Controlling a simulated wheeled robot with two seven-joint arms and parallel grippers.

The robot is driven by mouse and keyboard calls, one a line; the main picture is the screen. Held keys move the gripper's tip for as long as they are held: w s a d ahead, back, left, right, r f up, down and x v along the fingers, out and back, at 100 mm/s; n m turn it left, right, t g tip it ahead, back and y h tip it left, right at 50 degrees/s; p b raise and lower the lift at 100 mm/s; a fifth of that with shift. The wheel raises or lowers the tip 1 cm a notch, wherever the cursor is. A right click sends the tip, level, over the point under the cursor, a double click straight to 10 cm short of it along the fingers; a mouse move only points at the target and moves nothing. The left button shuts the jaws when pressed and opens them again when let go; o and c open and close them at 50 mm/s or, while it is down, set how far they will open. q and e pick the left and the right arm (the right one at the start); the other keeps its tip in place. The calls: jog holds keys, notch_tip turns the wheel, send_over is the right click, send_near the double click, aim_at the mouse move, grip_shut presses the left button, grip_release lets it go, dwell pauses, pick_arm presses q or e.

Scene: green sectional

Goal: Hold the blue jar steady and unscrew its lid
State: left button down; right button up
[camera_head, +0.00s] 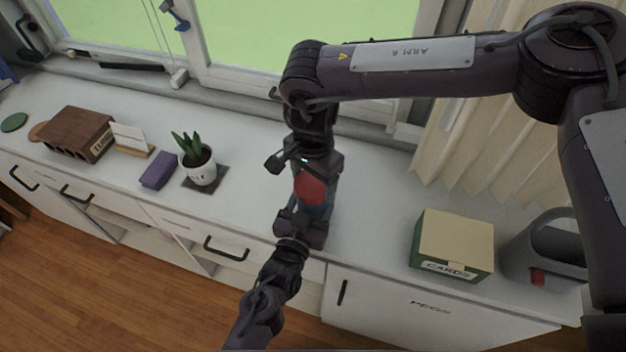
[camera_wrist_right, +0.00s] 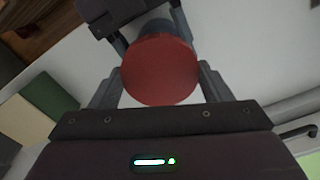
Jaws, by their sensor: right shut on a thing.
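The blue jar (camera_head: 318,211) stands upright near the front edge of the white counter, mostly hidden by my grippers. Its red lid (camera_head: 310,188) sits on top and fills the middle of the right wrist view (camera_wrist_right: 160,70). My right gripper (camera_head: 309,176) reaches down from above, its fingers on opposite sides of the lid, shut on it. My left gripper (camera_head: 308,218) comes in from the front, low at the jar's body. In the right wrist view its fingers (camera_wrist_right: 148,28) lie on both sides of the jar, which appears gripped. Thread contact is hidden.
A cards box (camera_head: 452,246) and a grey watering can (camera_head: 545,252) stand to the right. A potted plant (camera_head: 198,165), a purple block (camera_head: 158,171) and a wooden organiser (camera_head: 75,134) stand to the left. The window and curtain are behind; counter beside the jar is clear.

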aim_at(313, 183)
jog(key=shift+r, duration=0.6)
jog(key=shift+r, duration=2)
pick_arm(q)
jog(key=shift+c, duration=1.3)
grip_release()
jog(key=shift+s, duration=0.1)
